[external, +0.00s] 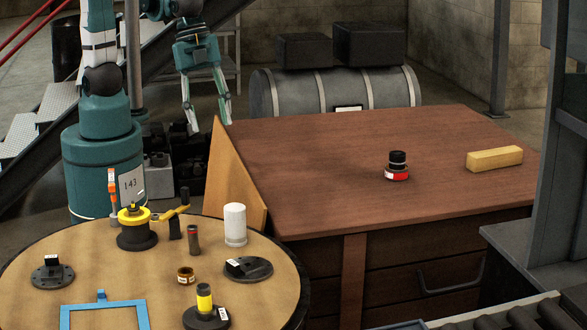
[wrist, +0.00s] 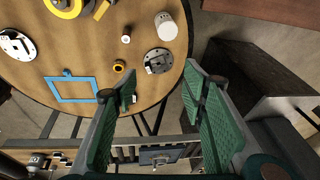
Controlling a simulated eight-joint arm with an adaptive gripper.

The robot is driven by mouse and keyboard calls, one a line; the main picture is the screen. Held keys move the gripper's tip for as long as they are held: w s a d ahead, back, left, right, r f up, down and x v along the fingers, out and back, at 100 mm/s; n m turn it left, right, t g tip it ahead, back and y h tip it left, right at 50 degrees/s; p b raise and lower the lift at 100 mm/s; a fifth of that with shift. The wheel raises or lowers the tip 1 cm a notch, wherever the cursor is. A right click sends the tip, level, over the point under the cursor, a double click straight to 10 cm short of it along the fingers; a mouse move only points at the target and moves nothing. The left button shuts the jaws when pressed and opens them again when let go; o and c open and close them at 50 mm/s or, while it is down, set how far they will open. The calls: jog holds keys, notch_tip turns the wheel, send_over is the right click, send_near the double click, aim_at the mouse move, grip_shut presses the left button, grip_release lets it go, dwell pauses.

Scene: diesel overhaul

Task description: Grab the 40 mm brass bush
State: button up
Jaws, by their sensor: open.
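A small brass ring (external: 186,275), which looks like the bush, sits on the round wooden table, hole upward. It also shows in the wrist view (wrist: 119,66), just beyond the left finger's tip. I cannot read its size. My gripper (external: 208,122) is open and empty, hanging fingers down beyond the table in the external view. In the wrist view my gripper (wrist: 163,87) has its green-padded fingers wide apart, with the table edge and floor between them. The ring is clear of the fingers.
Around the ring stand a brown tube (external: 194,240), a white cylinder (external: 235,225), a flanged disc (external: 248,268) and a black base with a yellow cylinder (external: 205,304). A blue frame (external: 64,316) lies in front. A wooden bench (external: 330,180) stands to the right.

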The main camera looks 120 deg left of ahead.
jog(key=w+d+f+m+g+b, duration=0.2)
jog(key=w+d+f+m, duration=0.25)
jog(key=d+f, duration=0.75)
jog(key=m+g+y+b, duration=0.1)
jog(key=m, duration=0.2)
send_over(182, 274)
notch_tip(182, 274, down, 11)
jog(key=shift+a, duration=0.15)
jog(key=shift+f, duration=0.15)
jog(key=shift+f+b, duration=0.45)
jog(key=shift+f, duration=0.8)
jog(key=shift+d+f+b, duration=0.2)
jog(key=shift+f+b, duration=0.6)
jog(key=shift+f, duration=1.85)
jog(key=c, duration=1.1)
